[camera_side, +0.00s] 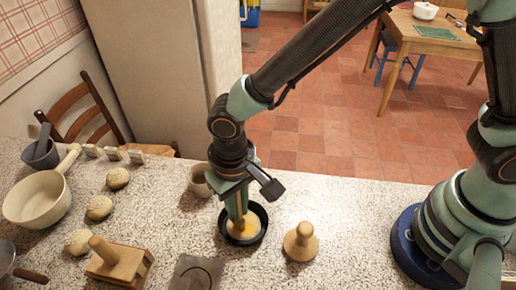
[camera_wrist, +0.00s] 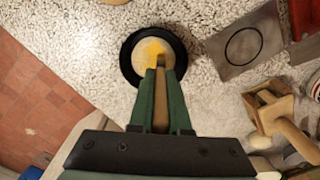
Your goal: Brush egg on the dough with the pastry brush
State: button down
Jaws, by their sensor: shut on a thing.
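My gripper (camera_side: 238,205) is shut on the pastry brush, whose wooden handle (camera_wrist: 161,104) shows between the green fingers in the wrist view. The brush points down into a round black dish (camera_side: 263,217), which also shows in the wrist view (camera_wrist: 126,62). Inside the dish is a pale round of dough (camera_wrist: 143,50) with a yellow, egg-like patch (camera_wrist: 153,50) on it. The brush tip is over or touching the yellow patch; I cannot tell which. The fingers hide part of the dish.
A beige cup (camera_side: 199,181) stands close behind the dish. A wooden stamp (camera_side: 301,243) stands to its right, a dark square plate (camera_side: 197,272) in front. Several buns (camera_side: 99,207), a wooden press (camera_side: 118,264) and a cream pan (camera_side: 36,199) are left. Counter right of the stamp is clear.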

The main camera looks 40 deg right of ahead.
jog(key=shift+a, duration=0.15)
jog(key=shift+d, duration=1.4)
jog(key=shift+a, duration=0.15)
jog(key=shift+a+r, duration=0.1)
jog(key=shift+a, duration=1.15)
jog(key=shift+w+d, duration=0.1)
jog(key=shift+d, duration=1.25)
